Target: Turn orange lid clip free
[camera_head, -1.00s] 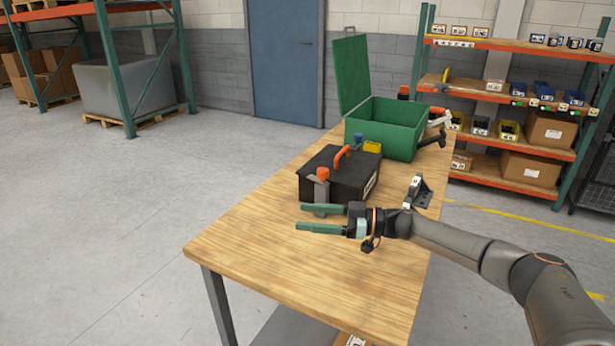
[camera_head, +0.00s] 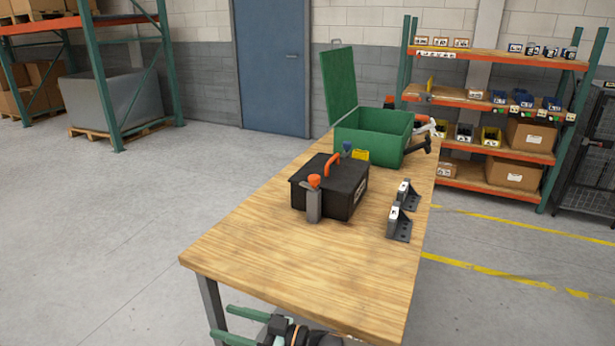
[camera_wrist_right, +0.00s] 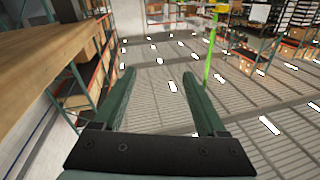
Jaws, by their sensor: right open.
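The orange lid clip (camera_head: 314,181) is an orange knob on top of an upright grey post at the front left of the black box (camera_head: 342,198). The box stands on the wooden table with its lid down and an orange handle (camera_head: 332,164) on top. My right gripper (camera_head: 220,320) is low at the bottom of the head view, in front of the table and well apart from the clip. Its green fingers are spread and empty; they also show in the right wrist view (camera_wrist_right: 158,76). My left gripper is not in view.
Two dark brackets (camera_head: 399,225) stand to the right. The table's front part (camera_head: 290,262) is bare. The table edge (camera_wrist_right: 60,40) shows in the wrist view.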

